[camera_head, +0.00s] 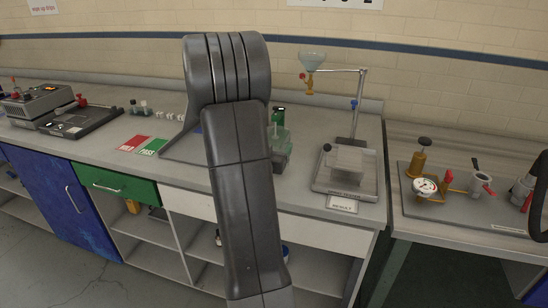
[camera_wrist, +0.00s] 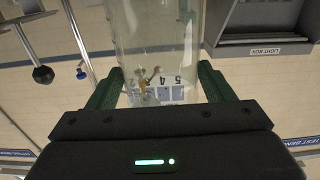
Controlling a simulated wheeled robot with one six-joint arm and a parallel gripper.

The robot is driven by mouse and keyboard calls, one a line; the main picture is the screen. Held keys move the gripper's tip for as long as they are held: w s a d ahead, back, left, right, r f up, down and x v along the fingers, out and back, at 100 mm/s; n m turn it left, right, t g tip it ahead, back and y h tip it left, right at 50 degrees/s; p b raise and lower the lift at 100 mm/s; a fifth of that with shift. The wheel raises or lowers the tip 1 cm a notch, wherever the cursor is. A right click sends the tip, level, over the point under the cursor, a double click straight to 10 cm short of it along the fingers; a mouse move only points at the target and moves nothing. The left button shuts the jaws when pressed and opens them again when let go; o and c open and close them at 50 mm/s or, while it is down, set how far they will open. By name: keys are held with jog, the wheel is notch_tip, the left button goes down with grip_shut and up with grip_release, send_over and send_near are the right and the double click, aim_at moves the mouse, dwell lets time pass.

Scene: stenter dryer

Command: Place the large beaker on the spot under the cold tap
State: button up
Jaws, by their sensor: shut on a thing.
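In the wrist view a large clear beaker (camera_wrist: 158,40) stands between the two green fingers of my gripper (camera_wrist: 160,88), which is shut on it. Dark figures and small pale shapes show on or through its wall. In the head view my arm hides most of my gripper and I cannot make out the beaker for sure; a clear greenish shape (camera_head: 281,142) shows just right of my arm. I cannot identify a cold tap or a marked spot under it in either view.
A stand with a glass funnel (camera_head: 312,61) and small tap rises behind a tray (camera_head: 346,187) labelled RESULT. A gauge (camera_head: 425,186) and fittings sit on the right bench. Red (camera_head: 133,143) and green (camera_head: 152,146) cards lie left of my arm. The wrist view shows a light box (camera_wrist: 262,20).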

jog(key=shift+f, duration=1.65)
jog(key=shift+f, duration=0.2)
jog(key=o, duration=1)
jog(key=shift+r, duration=0.2)
